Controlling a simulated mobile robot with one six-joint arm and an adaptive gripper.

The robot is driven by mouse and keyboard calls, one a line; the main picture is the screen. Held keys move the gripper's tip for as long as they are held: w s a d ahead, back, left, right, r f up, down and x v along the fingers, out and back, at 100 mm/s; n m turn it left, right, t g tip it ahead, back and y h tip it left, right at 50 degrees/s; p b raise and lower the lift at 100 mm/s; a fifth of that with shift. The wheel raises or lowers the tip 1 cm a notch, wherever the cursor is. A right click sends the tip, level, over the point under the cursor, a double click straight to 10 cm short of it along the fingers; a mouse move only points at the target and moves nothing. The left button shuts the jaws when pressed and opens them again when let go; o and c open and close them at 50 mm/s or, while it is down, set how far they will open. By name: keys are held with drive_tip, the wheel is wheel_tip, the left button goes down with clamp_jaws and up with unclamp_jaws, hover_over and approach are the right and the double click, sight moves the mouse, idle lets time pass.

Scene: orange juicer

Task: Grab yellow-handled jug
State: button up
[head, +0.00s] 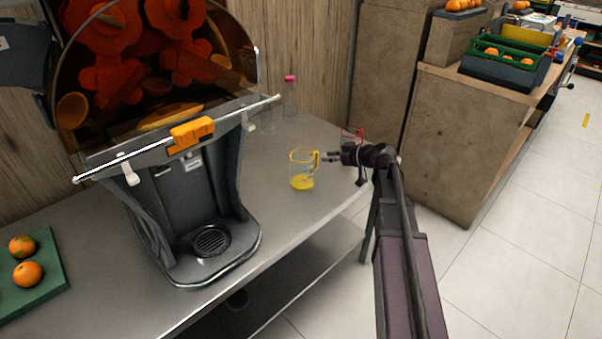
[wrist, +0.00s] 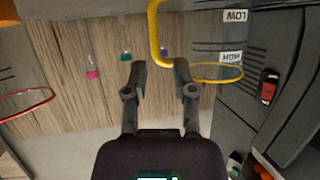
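The clear jug with a yellow handle (head: 317,161) stands upright on the metal counter, with yellow liquid at its bottom. My gripper (head: 332,156) is just right of the handle at about its height, pointing left at it. In the wrist view, which looks upside down, the yellow handle (wrist: 155,35) is large at the top middle, beyond my fingertips. The jug's yellow rim (wrist: 217,80) shows right of it.
A juicer (head: 190,200) with an orange-gripped bar stands left of the jug. A red-rimmed jug (head: 352,133) is behind my gripper. A pink-capped bottle (head: 290,95) stands by the wooden wall. Oranges lie on a green board (head: 45,285) at left. The counter around the yellow-handled jug is clear.

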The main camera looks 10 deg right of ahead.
sight(317, 155)
drive_tip(key=shift+w+a, duration=0.1)
idle(0.3)
drive_tip(key=shift+b+x, duration=0.9)
drive_tip(key=shift+x, duration=1.65)
drive_tip(key=shift+w+r, duration=0.1)
clamp_jaws()
